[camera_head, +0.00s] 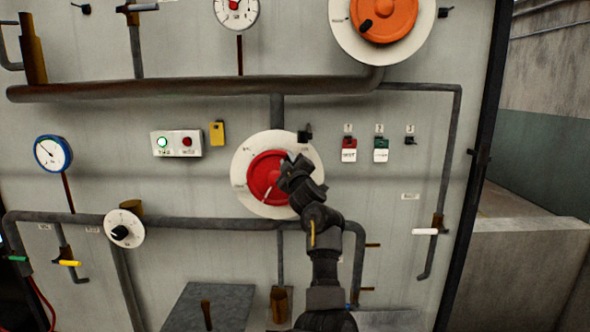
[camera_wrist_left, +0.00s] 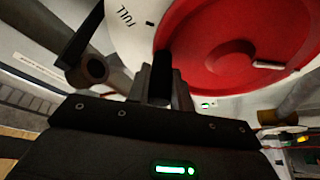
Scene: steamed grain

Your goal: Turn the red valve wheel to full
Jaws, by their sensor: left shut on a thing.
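The red valve wheel (camera_head: 262,172) sits on a round white dial plate (camera_head: 245,152) on the grey panel. Its short white pointer mark points to the lower left in the head view. My left gripper (camera_head: 292,172) is at the wheel's right edge and covers part of it. In the left wrist view my left gripper (camera_wrist_left: 162,88) is shut on the wheel's black handle (camera_wrist_left: 162,72) beside the red disc (camera_wrist_left: 225,40). The word FULL (camera_wrist_left: 128,17) shows on the white plate there, away from the white pointer (camera_wrist_left: 270,65). My right gripper is not in view.
An orange wheel (camera_head: 388,18) is at the upper right. A green and red button box (camera_head: 176,143), a blue-rimmed gauge (camera_head: 53,153) and a white dial (camera_head: 123,229) are to the left. Pipes cross the panel.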

